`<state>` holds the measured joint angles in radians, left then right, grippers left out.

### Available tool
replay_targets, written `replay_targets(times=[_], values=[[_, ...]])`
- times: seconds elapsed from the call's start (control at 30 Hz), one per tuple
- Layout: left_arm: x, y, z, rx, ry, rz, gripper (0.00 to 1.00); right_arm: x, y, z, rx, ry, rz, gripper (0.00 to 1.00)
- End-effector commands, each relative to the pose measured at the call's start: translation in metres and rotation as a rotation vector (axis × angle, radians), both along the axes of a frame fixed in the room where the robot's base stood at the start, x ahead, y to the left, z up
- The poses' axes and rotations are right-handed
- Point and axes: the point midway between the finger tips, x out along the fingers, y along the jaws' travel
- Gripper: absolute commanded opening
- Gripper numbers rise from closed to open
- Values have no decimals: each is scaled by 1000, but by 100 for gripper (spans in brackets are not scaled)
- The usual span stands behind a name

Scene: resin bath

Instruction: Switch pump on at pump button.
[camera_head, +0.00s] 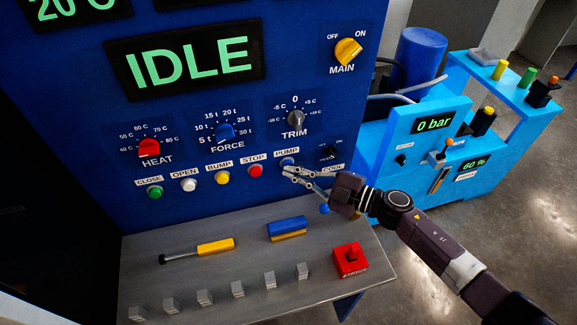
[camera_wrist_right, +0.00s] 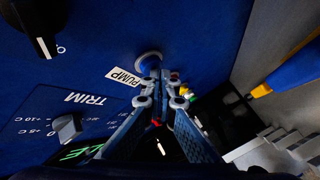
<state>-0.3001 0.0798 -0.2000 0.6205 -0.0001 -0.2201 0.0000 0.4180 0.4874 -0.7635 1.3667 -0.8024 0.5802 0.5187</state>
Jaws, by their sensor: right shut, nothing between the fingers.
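The blue pump button (camera_head: 287,161) sits on the blue control panel (camera_head: 75,115), under the PUMP label (camera_head: 287,152), at the right end of a row of buttons. In the right wrist view the pump button (camera_wrist_right: 148,58) shows its grey ring, partly covered by the fingertips. My right gripper (camera_head: 289,173) is shut and empty. Its fingertips are at the lower edge of the button; I cannot tell whether they touch it. The right gripper (camera_wrist_right: 157,78) points at the button in the wrist view. My left gripper is not in view.
The red stop button (camera_head: 255,170) is just left of the pump button, and the COOL switch (camera_head: 329,152) is to the right. The IDLE display (camera_head: 190,63) is above. A grey shelf (camera_head: 205,275) below holds several blocks, a yellow-handled tool (camera_head: 215,246) and a red box (camera_head: 350,262).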

Motion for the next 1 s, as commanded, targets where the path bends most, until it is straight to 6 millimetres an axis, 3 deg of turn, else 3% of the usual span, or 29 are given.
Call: replay_targets(times=[0.6,1.0], values=[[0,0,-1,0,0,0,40,4,1,0,-1,0,-2,0],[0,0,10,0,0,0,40,-13,-5,0,-1,0,-2,0]])
